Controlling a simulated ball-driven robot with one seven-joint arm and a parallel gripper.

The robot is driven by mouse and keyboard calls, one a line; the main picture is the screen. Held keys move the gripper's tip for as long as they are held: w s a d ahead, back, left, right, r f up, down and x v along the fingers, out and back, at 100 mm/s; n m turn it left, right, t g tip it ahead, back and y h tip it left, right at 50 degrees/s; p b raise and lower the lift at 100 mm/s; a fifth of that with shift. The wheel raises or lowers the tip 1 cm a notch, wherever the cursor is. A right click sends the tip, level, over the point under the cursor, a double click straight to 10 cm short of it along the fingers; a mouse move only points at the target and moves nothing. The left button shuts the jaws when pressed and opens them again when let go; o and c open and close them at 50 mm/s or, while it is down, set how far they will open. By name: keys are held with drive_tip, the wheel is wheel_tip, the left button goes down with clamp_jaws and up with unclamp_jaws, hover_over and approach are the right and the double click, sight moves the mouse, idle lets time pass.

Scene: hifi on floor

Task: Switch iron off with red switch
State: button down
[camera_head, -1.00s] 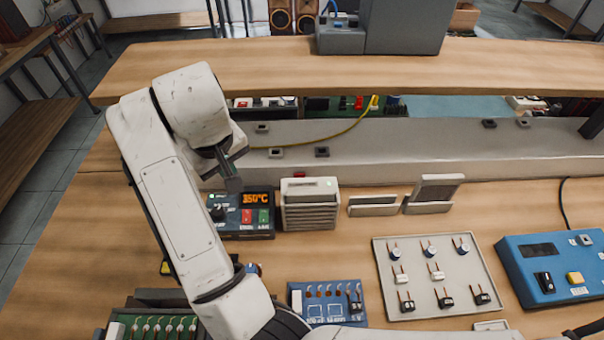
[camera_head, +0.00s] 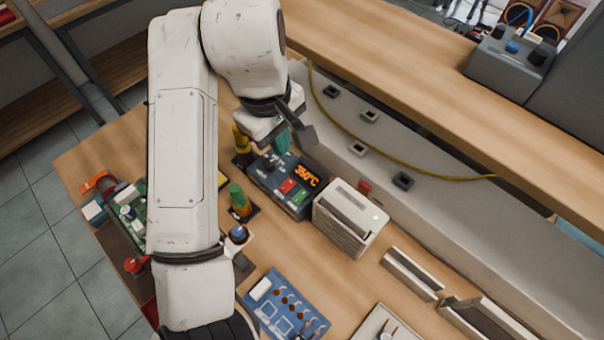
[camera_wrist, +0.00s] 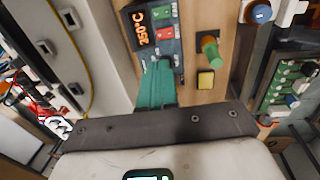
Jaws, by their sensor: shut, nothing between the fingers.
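The iron's control station (camera_head: 280,185) is a dark blue-grey box on the bench, with an orange display reading 350°C. Its red switch (camera_head: 288,186) sits beside a green switch (camera_head: 300,197) on the front panel. In the wrist view the red switch (camera_wrist: 163,34) and the lit display (camera_wrist: 141,25) show at the top. My gripper (camera_head: 284,148) has teal fingers and is shut and empty. In the head view it appears by the station's back edge. In the wrist view the fingertips (camera_wrist: 160,66) point toward the station's panel; contact cannot be told.
A white vented box (camera_head: 348,220) stands right of the station. A blue board (camera_head: 285,305) lies in front. A raised grey ledge (camera_head: 440,200) with a yellow cable runs behind. Some bare wood lies between the items.

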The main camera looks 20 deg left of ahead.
sight(291, 183)
drive_tip(key=f+b, duration=0.1)
drive_tip(key=f, duration=0.3)
drive_tip(key=w+f+b, duration=0.1)
drive_tip(key=f, duration=0.4)
drive_tip(key=f+b, duration=0.1)
drive_tip(key=f, duration=0.4)
drive_tip(key=shift+w+d+b, duration=0.25)
drive_tip(key=shift+w+b, duration=0.05)
drive_tip(key=shift+b, duration=0.05)
